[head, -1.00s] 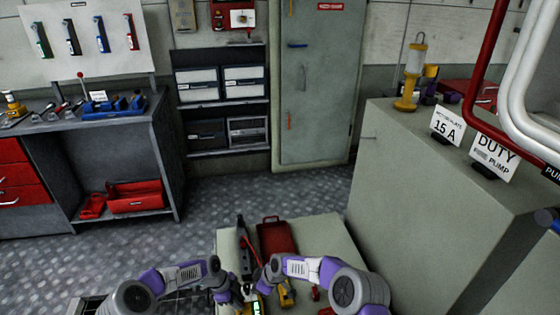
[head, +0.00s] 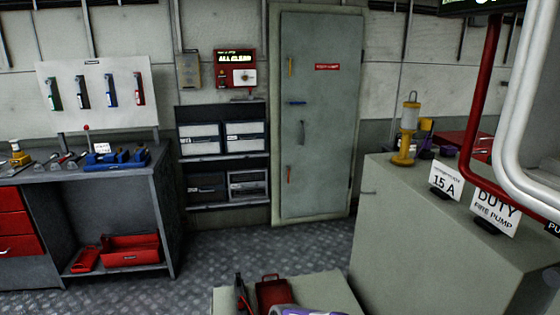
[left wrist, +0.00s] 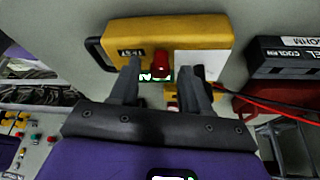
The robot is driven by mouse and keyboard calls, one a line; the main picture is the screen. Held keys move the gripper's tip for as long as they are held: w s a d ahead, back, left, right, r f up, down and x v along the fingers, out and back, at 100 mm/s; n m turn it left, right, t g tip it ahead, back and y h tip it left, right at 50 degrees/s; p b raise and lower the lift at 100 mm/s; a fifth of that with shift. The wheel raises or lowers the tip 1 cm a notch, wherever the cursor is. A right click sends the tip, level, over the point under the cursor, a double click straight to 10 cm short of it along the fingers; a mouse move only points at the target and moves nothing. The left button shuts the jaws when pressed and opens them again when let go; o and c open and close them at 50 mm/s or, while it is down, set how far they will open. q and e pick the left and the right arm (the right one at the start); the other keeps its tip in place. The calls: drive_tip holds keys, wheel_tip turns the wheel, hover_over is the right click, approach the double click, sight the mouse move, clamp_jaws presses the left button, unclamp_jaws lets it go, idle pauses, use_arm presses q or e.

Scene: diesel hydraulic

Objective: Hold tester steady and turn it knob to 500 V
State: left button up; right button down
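The yellow tester (left wrist: 215,30) shows in the left wrist view, with a black handle at its left end, a label reading TEST, a red knob (left wrist: 160,63) and a white panel (left wrist: 200,64). My left gripper (left wrist: 164,68) has its two dark fingers apart, overlapping the tester's lower edge in the picture, with the red knob and a lit green display between them. I cannot tell if the fingers touch the tester. The 500 V mark is not readable. In the head view the tester and both grippers are out of frame; only a purple piece of my arm shows at the bottom.
The worktop (head: 335,285) carries a red case (head: 272,291) and a dark item with red (head: 241,294). In the left wrist view, a black labelled box (left wrist: 285,58) and red leads (left wrist: 275,106) lie right of the tester. A tall grey-green cabinet (head: 420,225) stands at right.

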use_arm(q)
drive_tip(key=shift+o, duration=0.2)
drive_tip(key=v, duration=1.1)
drive_tip(key=s+d+f+n+h+p, duration=0.1)
drive_tip(key=s+d+f+n+p, duration=0.4)
drive_tip(key=s+d+n, duration=0.75)
drive_tip(key=s+a+f+n+t+y+p, duration=0.1)
drive_tip(key=s+a+n, duration=0.2)
drive_tip(key=s+n, duration=0.6)
drive_tip(key=s, duration=0.7)
drive_tip(key=shift+a, duration=0.15)
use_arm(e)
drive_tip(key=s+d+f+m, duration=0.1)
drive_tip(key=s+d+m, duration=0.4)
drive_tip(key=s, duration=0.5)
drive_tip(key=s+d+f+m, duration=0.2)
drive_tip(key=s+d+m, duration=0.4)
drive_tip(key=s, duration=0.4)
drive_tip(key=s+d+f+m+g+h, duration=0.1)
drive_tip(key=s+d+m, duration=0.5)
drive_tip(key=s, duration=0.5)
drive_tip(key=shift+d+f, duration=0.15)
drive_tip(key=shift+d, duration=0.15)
use_arm(q)
drive_tip(key=shift+c, duration=0.2)
